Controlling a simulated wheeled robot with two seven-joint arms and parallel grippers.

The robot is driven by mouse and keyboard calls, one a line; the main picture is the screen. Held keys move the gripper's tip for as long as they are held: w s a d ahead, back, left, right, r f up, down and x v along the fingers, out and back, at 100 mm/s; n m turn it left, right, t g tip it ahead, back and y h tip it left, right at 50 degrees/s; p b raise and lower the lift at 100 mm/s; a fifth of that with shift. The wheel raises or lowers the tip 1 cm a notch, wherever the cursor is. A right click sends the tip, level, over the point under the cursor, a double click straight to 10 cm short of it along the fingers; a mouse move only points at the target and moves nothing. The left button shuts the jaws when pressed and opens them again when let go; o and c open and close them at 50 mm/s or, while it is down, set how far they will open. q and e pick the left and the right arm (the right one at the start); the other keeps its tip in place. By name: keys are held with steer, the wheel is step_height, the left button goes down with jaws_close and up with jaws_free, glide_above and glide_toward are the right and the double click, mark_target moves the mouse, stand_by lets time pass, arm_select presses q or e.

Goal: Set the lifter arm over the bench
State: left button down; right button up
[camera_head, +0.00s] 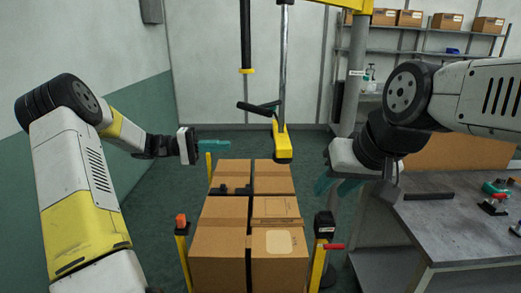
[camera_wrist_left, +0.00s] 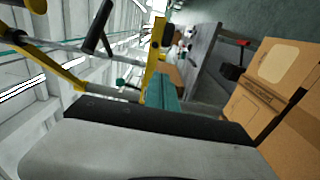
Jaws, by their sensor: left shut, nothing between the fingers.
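The lifter hangs from a yellow overhead boom (camera_head: 345,4). Its grey rod ends in a yellow lifter head (camera_head: 283,145) with a black handle (camera_head: 257,109), above the far end of the box stack and left of the bench (camera_head: 465,220). The bench is grey, at the right. My left gripper (camera_head: 222,146) is shut and empty, left of the lifter head and apart from it. Its teal fingers show in the left wrist view (camera_wrist_left: 162,95). My right gripper (camera_head: 338,187) is between the boxes and the bench, pointing down-left. I cannot tell whether its jaws are apart.
Brown cartons (camera_head: 218,240) stand stacked in the middle, with yellow posts around them. A post with an orange top (camera_head: 181,221) is at the left and a black box with a red lever (camera_head: 325,225) at the right. Small red-handled clamps (camera_head: 494,205) sit on the bench. Shelves (camera_head: 420,50) stand behind.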

arm_select(q)
steer(key=s+d, duration=0.3)
steer(key=d, duration=1)
